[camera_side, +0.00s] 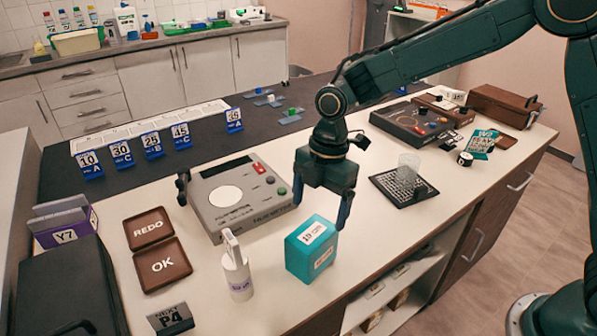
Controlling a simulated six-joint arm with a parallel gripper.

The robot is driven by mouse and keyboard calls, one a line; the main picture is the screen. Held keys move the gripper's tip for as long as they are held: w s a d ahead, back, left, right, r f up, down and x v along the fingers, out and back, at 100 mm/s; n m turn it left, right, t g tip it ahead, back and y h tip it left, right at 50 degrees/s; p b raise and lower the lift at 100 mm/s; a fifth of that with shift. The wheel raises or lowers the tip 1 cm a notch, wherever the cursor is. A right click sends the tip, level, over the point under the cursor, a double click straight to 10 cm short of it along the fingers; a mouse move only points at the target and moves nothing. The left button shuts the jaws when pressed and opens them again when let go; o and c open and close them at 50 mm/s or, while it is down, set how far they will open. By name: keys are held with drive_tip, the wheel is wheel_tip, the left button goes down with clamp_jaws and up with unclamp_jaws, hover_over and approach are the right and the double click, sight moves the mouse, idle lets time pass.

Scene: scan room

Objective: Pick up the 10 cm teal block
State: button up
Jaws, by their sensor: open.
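The teal block (312,262) stands on the pale worktop near the front edge. A white label on its top reads about "10 cm", and a second label is on its front face. My gripper (320,209) is open and empty, pointing down, with its fingers apart. In the picture its fingertips are just above and behind the block's top. I cannot tell the exact gap between fingertips and block.
A grey scale (233,198) stands close behind left. A white cylinder (237,277) stands left of the block. Brown REDO (149,229) and OK (163,265) trays lie further left. A black grid tray (404,187) lies right. The worktop's front edge is close to the block.

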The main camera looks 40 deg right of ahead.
sight(315, 232)
drive_tip(key=shift+s+a+f, duration=0.1)
drive_tip(key=shift+a+f, duration=0.1)
drive_tip(key=shift+f, duration=1.35)
drive_tip(key=shift+a+f, duration=0.2)
drive_tip(key=shift+f, duration=1.3)
drive_tip(key=shift+f, duration=0.1)
drive_tip(key=shift+a+f, duration=0.25)
drive_tip(key=shift+f, duration=1)
drive_tip(key=shift+a+f, duration=0.2)
drive_tip(key=shift+f, duration=1)
drive_tip(key=shift+f, duration=0.25)
drive_tip(key=c, duration=1.5)
drive_tip(key=shift+r, duration=0.1)
drive_tip(key=shift+r, duration=0.15)
wheel_tip(315, 232, up, 20)
drive_tip(key=shift+r, duration=0.1)
